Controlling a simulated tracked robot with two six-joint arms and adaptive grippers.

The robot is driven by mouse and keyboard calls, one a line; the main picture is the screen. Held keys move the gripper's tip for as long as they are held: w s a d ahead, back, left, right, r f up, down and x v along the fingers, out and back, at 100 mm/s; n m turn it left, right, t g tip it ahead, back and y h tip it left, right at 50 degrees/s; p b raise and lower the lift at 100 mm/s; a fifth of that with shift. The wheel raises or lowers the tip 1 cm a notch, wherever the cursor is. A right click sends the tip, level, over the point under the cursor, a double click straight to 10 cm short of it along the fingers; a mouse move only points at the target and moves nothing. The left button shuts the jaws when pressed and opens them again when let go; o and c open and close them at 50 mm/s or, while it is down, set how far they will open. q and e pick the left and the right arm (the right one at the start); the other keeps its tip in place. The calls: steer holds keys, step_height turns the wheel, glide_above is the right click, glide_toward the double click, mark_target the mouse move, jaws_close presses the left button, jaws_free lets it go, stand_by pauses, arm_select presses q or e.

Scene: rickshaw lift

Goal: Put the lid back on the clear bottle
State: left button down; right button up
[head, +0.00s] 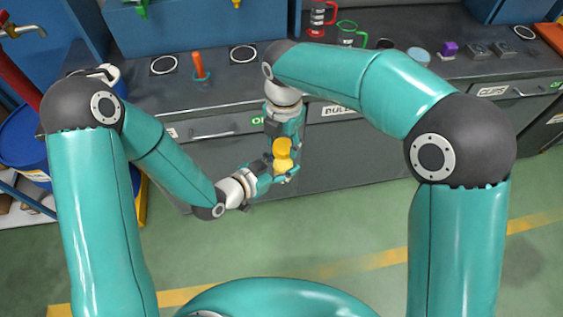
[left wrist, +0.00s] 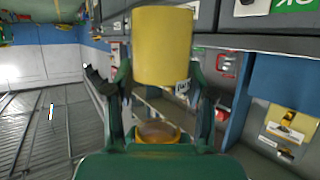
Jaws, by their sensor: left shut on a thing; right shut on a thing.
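My left gripper (head: 279,177) and my right gripper (head: 283,140) meet in front of the counter, the right one pointing down from above. Between them is a yellow object (head: 283,153) with a rounded upper part and a narrower middle. The left wrist view shows it as a yellow cylinder (left wrist: 162,45) between my left gripper's fingers (left wrist: 165,85). My left gripper is shut on its lower part and my right gripper on its upper part. I cannot tell bottle from lid, or whether two pieces touch. A brown rounded shape (left wrist: 158,133) shows near the left palm.
The dark counter (head: 225,95) stands behind, with drawers below. A blue barrel (head: 22,135) stands at left. Green floor in front is clear.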

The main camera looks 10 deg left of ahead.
steer(key=m, duration=1.5)
steer(key=shift+m, duration=0.3)
steer(key=m, duration=0.8)
steer(key=shift+m, duration=0.3)
steer(key=m, duration=0.6)
steer(key=shift+m, duration=0.3)
steer(key=o, duration=1.4)
steer(key=shift+c, duration=0.2)
